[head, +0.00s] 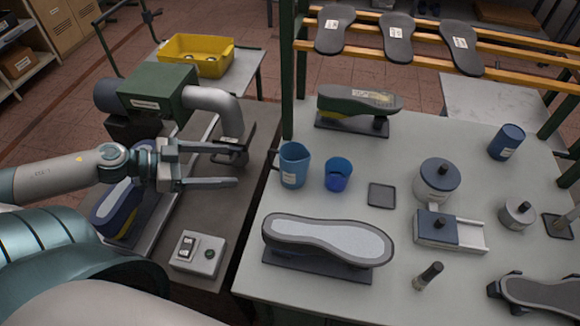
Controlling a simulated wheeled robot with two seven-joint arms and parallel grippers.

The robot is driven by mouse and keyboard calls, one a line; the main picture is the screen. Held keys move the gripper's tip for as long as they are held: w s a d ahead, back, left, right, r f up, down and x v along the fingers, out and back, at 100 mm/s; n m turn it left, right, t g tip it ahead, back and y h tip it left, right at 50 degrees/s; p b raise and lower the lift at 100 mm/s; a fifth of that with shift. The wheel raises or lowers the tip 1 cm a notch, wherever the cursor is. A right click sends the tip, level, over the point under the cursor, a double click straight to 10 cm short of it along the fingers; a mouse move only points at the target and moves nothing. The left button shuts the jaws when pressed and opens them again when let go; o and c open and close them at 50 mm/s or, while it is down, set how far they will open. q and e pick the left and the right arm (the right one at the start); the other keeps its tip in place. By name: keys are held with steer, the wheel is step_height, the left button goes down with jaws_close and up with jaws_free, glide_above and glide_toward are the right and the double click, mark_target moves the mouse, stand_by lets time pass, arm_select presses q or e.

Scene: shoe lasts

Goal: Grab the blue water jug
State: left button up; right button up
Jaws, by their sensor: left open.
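The blue water jug (295,166) stands upright near the left edge of the light worktable, with a pale label on its front. Its dark handle seems to be on the left side. My left gripper (235,165) is open and empty, its two fingers pointing right toward the jug. A clear gap separates the fingertips from the jug. The gripper is over the dark machine bench, to the left of the worktable. My right gripper does not show.
A smaller blue cup (338,175) stands just right of the jug. A green machine (160,92) with a grey pipe is behind my left gripper. A shoe last (328,240) lies in front of the jug. A green post (288,75) rises behind it.

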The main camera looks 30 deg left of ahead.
mark_target(284, 168)
arm_select(q)
steer(key=shift+p+x, duration=1.05)
steer(key=shift+x, duration=4.95)
steer(key=shift+w+d+p, duration=0.25)
steer(key=shift+d+p, duration=0.15)
steer(key=p+x, duration=0.1)
steer(key=x, duration=0.2)
steer(key=shift+d+f, duration=0.15)
steer(key=shift+d, duration=0.15)
steer(key=shift+w+d+f, duration=0.25)
